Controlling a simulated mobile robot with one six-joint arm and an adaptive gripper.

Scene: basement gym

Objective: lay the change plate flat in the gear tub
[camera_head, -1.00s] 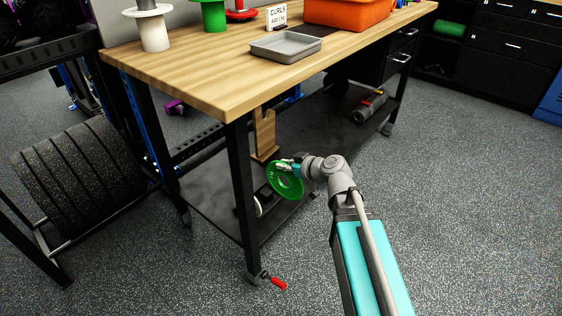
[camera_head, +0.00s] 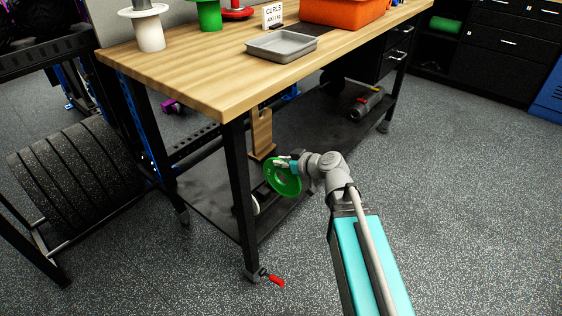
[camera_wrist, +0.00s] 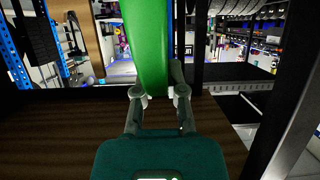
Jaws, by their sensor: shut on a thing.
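The green change plate (camera_head: 279,184) is a round disc with a hole in its middle. My gripper (camera_head: 290,164) is shut on its rim and holds it upright and tilted, below tabletop height beside the workbench. In the wrist view the plate (camera_wrist: 147,45) rises edge-on between the fingertips of my gripper (camera_wrist: 160,96). An orange tub (camera_head: 342,10), likely the gear tub, stands on the bench top at the back; its upper part is cut off by the picture edge, and its inside is hidden.
A grey tray (camera_head: 281,46) lies on the bench top (camera_head: 203,85), with a CURLS sign (camera_head: 272,15) behind it. White and green spools stand at left. A bench leg (camera_head: 243,200), wooden stand (camera_head: 261,134) and lower shelf (camera_head: 310,125) are near my gripper. Floor at right is clear.

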